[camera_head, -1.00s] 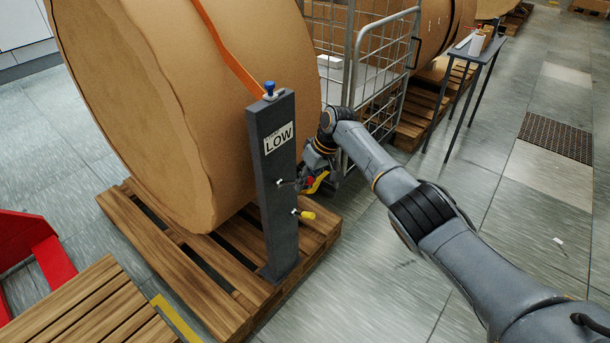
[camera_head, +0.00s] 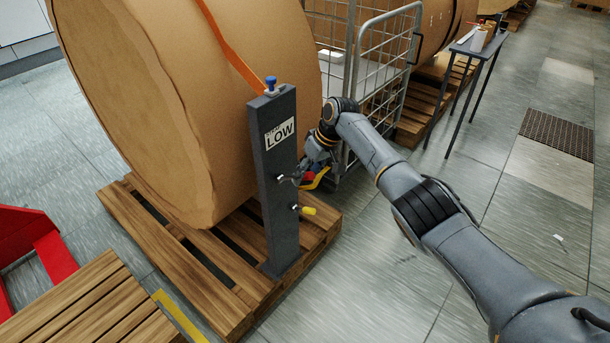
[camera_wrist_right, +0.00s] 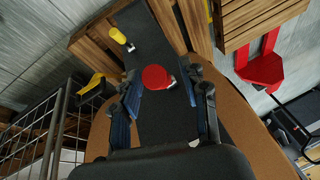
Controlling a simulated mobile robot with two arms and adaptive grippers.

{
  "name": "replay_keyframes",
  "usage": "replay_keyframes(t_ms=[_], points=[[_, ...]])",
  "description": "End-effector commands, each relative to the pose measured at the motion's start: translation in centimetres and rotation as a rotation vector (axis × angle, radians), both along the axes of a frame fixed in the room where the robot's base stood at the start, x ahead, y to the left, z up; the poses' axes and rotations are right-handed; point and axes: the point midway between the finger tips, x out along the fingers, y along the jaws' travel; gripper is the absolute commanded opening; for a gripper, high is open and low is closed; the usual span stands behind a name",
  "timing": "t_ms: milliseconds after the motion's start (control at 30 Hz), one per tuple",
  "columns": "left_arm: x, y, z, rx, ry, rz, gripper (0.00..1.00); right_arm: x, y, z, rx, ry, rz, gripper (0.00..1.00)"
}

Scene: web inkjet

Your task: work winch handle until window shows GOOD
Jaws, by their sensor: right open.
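A dark grey post (camera_head: 277,230) stands upright on a wooden pallet, in front of a large brown roll. Its window (camera_head: 280,133) reads LOW. A red knob (camera_wrist_right: 155,77) and a lower yellow knob (camera_head: 309,211) stick out from the post's side; the yellow one also shows in the right wrist view (camera_wrist_right: 118,35). My right gripper (camera_head: 307,176) is at the red knob. In the right wrist view my gripper's open fingers (camera_wrist_right: 163,80) stand on either side of the red knob, with visible gaps. My left gripper is out of view.
An orange strap (camera_head: 229,48) runs over the roll (camera_head: 130,90) to the post's top, beside a blue knob (camera_head: 271,82). A wire cage trolley (camera_head: 385,65) stands close behind my right arm. A red frame (camera_head: 35,240) is at left.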

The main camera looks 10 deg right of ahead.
Motion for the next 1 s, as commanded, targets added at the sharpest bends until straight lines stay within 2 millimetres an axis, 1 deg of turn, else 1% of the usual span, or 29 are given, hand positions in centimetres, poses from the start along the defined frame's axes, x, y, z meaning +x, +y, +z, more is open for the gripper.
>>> replay_keyframes(t_ms=[100,300,400,500,600,700,1000], points=[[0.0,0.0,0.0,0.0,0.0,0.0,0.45,-0.2,-0.6,1.7,-0.001,-0.005,-0.001,0.45],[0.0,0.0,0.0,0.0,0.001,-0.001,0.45,-0.9,-2.1,6.0,-0.001,-0.006,0.0,0.45],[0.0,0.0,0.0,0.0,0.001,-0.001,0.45,-1.2,-2.6,7.9,0.001,-0.006,-0.001,0.45],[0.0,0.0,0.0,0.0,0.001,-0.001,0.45,-1.4,-3.1,9.2,-0.001,-0.006,0.0,0.45],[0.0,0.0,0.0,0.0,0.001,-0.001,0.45,-1.6,-3.3,10.0,0.0,-0.005,0.0,0.45],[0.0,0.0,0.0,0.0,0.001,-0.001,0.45,-1.7,-3.4,10.4,0.0,-0.003,0.0,0.45],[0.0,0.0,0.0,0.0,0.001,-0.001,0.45,-1.7,-3.5,10.5,0.0,-0.003,0.0,0.45]])
